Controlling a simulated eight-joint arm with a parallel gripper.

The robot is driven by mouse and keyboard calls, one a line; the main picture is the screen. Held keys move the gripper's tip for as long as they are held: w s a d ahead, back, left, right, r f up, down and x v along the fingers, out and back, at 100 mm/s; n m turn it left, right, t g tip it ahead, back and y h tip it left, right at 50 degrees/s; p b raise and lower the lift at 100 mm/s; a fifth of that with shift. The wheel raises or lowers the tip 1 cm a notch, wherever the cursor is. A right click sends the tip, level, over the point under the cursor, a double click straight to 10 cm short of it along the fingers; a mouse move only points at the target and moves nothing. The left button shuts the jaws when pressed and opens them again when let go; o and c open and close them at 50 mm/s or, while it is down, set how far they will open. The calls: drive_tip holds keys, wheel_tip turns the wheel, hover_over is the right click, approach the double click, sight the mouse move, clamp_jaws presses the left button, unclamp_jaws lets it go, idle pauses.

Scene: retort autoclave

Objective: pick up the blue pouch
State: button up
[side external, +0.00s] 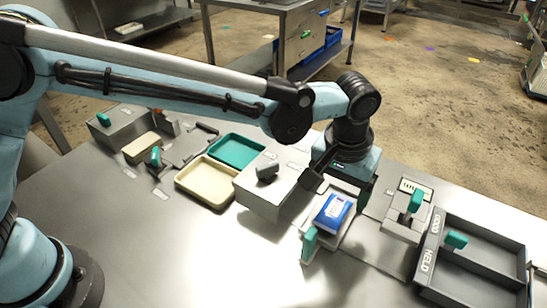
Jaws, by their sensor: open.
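The blue pouch (334,212) lies on a light plate of a small fixture (317,231) in the side external view, right of the middle. It is blue with a white patch and edge. My gripper (339,191) points down just behind and above the pouch, its dark fingers apart. It looks open and empty. Whether a finger touches the pouch cannot be told from this angle.
A grey box (262,199) stands left of the pouch. Cream (207,204) and teal (237,166) trays lie farther left. A teal-handled fixture (405,224) and a divided tray marked GOOD and HELD (482,292) stand at right. The front table is clear.

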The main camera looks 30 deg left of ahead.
sight(335, 208)
drive_tip(key=shift+w+a+f, duration=0.1)
drive_tip(key=shift+w+f, duration=0.05)
drive_tip(key=shift+f, duration=1.25)
drive_tip(key=shift+w+f, duration=0.15)
drive_tip(key=shift+f, duration=1.25)
drive_tip(key=c, duration=1.1)
